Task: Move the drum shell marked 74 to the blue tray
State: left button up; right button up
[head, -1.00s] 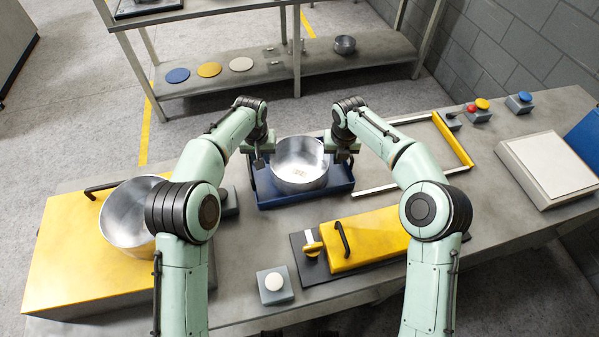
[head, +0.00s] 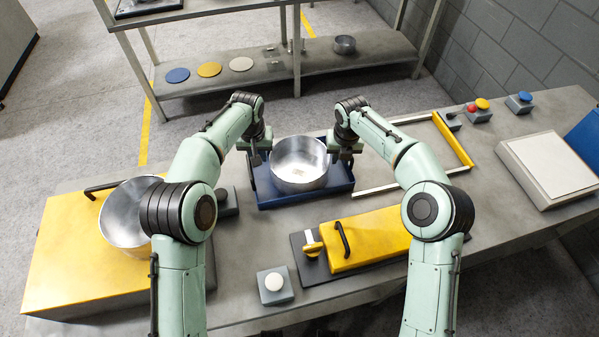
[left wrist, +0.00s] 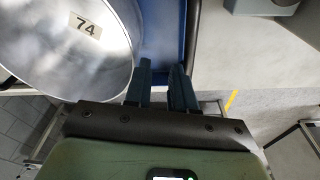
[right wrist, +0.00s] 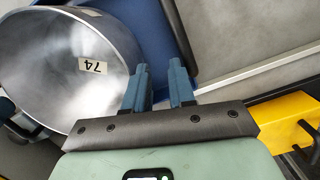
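The drum shell marked 74 (head: 299,165) is a round, open silver pan standing upright inside the blue tray (head: 306,196). Its 74 label shows on the inner floor in the left wrist view (left wrist: 84,25) and the right wrist view (right wrist: 93,66). My left gripper (left wrist: 160,78) is open and empty, just outside the shell's left rim in the head view. My right gripper (right wrist: 160,80) is open and empty, just outside the right rim. Blue tray shows between the fingers in the left wrist view. I cannot tell whether a finger touches the wall.
Another silver shell (head: 122,228) sits on a yellow block (head: 75,255) at the left, partly behind my left arm. A yellow fixture (head: 365,238) with a black handle lies in front of the tray. A yellow-ended frame (head: 455,140) lies to the right. A white-button box (head: 275,285) stands in front.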

jog(key=shift+r, duration=0.2)
pick_arm(q)
notch_tip(320, 180, up, 10)
jog(key=s, duration=0.1)
jog(key=shift+s+r, duration=0.2)
jog(key=shift+s, duration=0.05)
pick_arm(e)
notch_tip(320, 180, up, 12)
jog(key=s, duration=0.1)
jog(key=shift+s+f, duration=0.2)
jog(key=shift+s, duration=0.15)
jog(key=shift+f, duration=0.1)
